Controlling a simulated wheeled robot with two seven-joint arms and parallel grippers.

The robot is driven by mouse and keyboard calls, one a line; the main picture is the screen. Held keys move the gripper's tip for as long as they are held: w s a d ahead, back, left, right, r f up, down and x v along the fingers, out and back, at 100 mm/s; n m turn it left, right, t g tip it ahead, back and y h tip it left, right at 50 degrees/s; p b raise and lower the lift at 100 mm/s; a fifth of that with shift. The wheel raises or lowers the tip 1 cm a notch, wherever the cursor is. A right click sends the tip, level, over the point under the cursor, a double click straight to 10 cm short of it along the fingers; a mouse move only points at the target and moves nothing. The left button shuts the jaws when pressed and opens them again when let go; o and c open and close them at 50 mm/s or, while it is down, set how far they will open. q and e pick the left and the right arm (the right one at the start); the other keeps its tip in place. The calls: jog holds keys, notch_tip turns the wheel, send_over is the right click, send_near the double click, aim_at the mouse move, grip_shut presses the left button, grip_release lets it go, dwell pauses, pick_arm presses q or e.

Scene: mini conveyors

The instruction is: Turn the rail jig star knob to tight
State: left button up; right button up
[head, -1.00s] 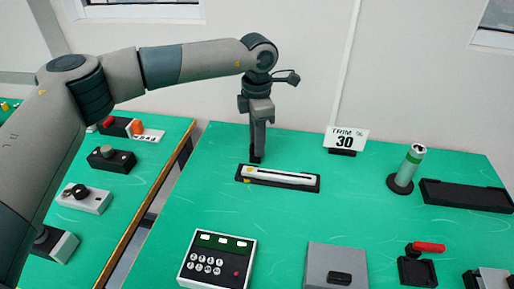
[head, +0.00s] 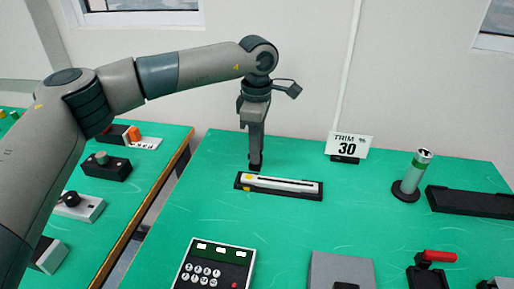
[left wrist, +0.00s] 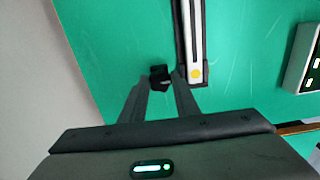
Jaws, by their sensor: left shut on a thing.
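The rail jig (head: 308,187) is a white slotted bar with a yellow dot at one end, lying on a black base on the green table. It also shows in the left wrist view (left wrist: 192,40). A small black knob (left wrist: 160,74) stands beside the yellow-dot end of the rail. My left gripper (head: 256,165) points down just behind the rail's left end. In the left wrist view its fingers (left wrist: 162,86) are closed on the black knob. The fingers hide part of the knob, and its angle cannot be read. My right gripper is in neither view.
A sign reading TRIM % 30 (head: 349,146) stands at the back. A grey-green cylinder (head: 413,173) and a black tray (head: 470,201) are at the right. A keypad box (head: 213,265), a grey box (head: 341,268) and a red-handled device (head: 432,264) line the front. The table's middle is clear.

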pick_arm(q)
jog(key=o, duration=1)
jog(key=shift+o, duration=0.2)
jog(key=shift+r, duration=0.1)
jog(key=shift+r, duration=0.55)
notch_tip(320, 180, up, 16)
jog(key=shift+b, duration=0.45)
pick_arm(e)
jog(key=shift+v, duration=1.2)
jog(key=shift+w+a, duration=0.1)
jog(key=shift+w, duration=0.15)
